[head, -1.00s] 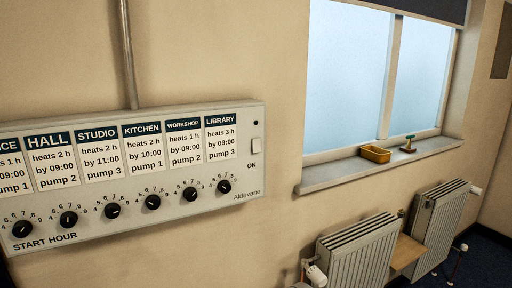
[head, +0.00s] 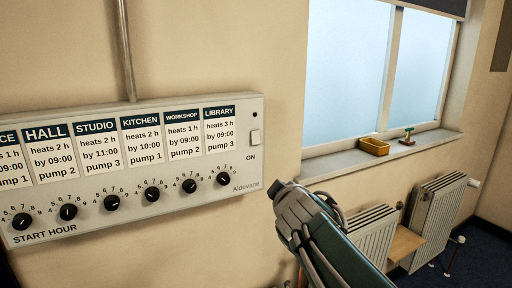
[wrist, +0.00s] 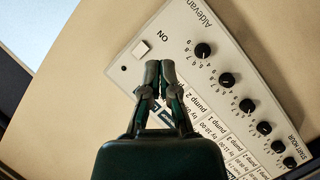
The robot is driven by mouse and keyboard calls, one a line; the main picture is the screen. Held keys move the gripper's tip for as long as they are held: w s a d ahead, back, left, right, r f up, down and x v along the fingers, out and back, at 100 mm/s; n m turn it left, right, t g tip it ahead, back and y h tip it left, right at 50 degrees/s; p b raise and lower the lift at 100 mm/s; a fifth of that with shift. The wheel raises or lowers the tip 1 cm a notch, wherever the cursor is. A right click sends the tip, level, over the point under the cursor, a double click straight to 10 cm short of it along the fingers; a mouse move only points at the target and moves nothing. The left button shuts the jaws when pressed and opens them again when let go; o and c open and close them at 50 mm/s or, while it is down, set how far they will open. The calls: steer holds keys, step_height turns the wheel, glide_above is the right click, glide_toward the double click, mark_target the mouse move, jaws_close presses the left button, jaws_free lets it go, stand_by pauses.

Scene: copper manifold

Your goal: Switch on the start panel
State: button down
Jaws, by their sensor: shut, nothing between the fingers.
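The start panel (head: 130,165) is a pale wall box with room cards, a row of black START HOUR knobs (head: 151,194) and the name Aldevane. Its white ON switch (head: 255,137) is at the right end, below a small dark dot (head: 254,114). In the wrist view the panel is turned, with the switch (wrist: 140,49) just beyond the fingertips and the dark dot (wrist: 124,68) to its left. My gripper (head: 274,187) is shut and empty, below and right of the switch in the head view. In the wrist view its fingertips (wrist: 159,65) are together; I cannot tell their distance from the panel.
A windowsill (head: 330,165) to the right holds a yellow tray (head: 374,147) and a small green-topped item (head: 408,135). Radiators (head: 437,215) stand below it, with a wooden board (head: 404,244) between them. A pipe (head: 125,50) rises above the panel.

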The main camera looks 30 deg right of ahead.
mark_target(253, 145)
steer(key=w+d+r+n+t+y, duration=0.3)
steer(key=w+d+r+n+y, duration=0.1)
steer(key=n, duration=0.8)
steer(key=shift+w+d+y, duration=0.25)
steer(key=shift+w+y, duration=0.6)
steer(key=shift+y, duration=0.05)
steer(key=shift+w, duration=0.1)
steer(key=w, duration=0.4)
steer(key=w+f, duration=0.1)
steer(key=w, duration=0.8)
steer(key=shift+w+f, duration=0.3)
steer(key=shift+w, duration=0.1)
steer(key=shift+w+f, duration=0.1)
steer(key=shift+w, duration=0.15)
steer(key=shift+s+a, duration=0.1)
